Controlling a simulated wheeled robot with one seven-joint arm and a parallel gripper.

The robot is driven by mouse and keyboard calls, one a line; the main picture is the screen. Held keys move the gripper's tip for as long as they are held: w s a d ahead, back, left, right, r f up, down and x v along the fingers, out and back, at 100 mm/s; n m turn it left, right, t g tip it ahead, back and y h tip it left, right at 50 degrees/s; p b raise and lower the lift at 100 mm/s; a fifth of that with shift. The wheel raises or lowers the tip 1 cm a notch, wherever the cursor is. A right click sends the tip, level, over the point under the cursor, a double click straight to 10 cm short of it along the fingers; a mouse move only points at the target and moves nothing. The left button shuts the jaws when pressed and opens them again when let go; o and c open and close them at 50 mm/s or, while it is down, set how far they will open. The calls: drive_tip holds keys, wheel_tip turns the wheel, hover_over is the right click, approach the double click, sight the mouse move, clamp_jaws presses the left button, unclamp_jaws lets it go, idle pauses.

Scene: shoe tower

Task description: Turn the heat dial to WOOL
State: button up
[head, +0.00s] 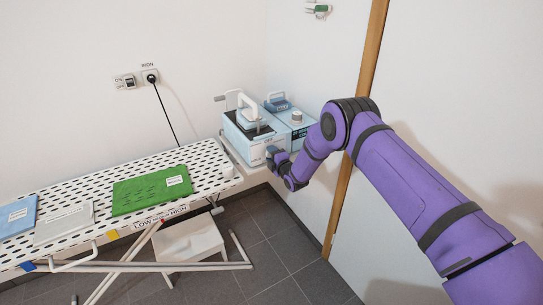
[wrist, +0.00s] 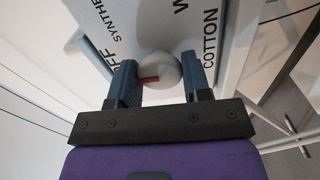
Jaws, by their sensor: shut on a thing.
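The heat dial (wrist: 165,66) is a round pale knob with a red pointer mark on the panel of the light blue ironing station (head: 240,133). My gripper (wrist: 158,76) is shut on the dial, with one blue finger on each side of it. The red mark points left in the wrist view, towards the side with the OFF label (wrist: 117,47). Around the dial are part of a SYNTHE... label (wrist: 116,22), a cut-off label starting with W (wrist: 181,8) and COTTON (wrist: 210,50). In the head view my gripper (head: 272,155) hides the dial.
A white iron (head: 248,108) rests on top of the station. The ironing board (head: 90,190) with folded cloths, one of them green (head: 150,191), stands to the left. A wooden post (head: 365,75) is close to my arm on the right.

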drive_tip(key=shift+m, duration=11.5)
drive_tip(key=o, duration=0.9)
drive_tip(key=v, duration=1.1)
